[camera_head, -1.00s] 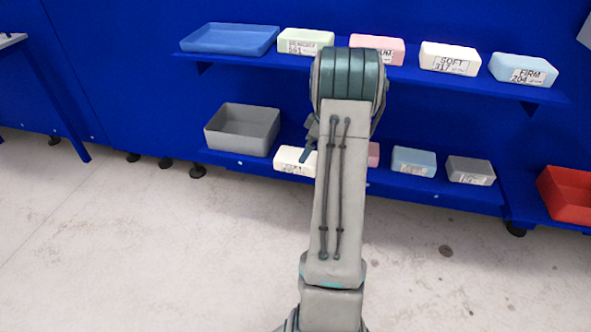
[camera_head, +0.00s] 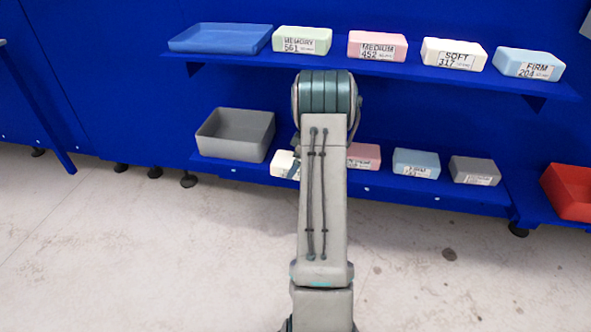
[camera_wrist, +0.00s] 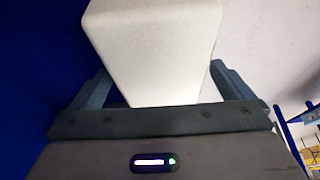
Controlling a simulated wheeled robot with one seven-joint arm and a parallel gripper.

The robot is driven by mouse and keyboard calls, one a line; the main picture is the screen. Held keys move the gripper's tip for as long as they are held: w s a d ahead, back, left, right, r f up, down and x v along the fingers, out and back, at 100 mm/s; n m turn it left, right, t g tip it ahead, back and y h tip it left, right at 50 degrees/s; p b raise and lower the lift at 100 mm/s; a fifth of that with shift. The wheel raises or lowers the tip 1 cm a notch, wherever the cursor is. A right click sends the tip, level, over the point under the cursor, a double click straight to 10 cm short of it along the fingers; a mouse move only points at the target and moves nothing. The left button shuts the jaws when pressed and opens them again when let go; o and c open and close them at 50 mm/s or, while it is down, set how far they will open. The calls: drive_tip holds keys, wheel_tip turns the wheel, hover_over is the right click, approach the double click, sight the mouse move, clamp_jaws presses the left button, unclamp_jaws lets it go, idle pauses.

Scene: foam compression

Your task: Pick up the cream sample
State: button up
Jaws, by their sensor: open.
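A cream block (camera_head: 283,160) sits on the lower shelf beside the grey bin, its right part hidden behind my arm. In the wrist view a large pale cream block (camera_wrist: 155,45) stands between the two fingers of my gripper (camera_wrist: 160,80). The gripper is open, with one finger on each side of the block; I cannot tell whether either touches it. In the head view my arm covers most of the gripper. Another cream block, labelled SOFT 317 (camera_head: 454,54), sits on the upper shelf.
The upper shelf also holds a blue tray (camera_head: 221,38), a green block (camera_head: 302,40), a pink block (camera_head: 377,46) and a blue block (camera_head: 529,62). Below are a grey bin (camera_head: 235,135), pink (camera_head: 363,155), blue (camera_head: 416,163) and grey (camera_head: 475,170) blocks. A red bin (camera_head: 570,191) is at right.

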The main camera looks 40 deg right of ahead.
drive_tip(key=shift+x, duration=0.8)
drive_tip(key=shift+s+d, duration=0.1)
drive_tip(key=shift+d, duration=0.05)
drive_tip(key=shift+c, duration=0.3)
drive_tip(key=c, duration=0.8)
drive_tip(key=shift+r, duration=0.2)
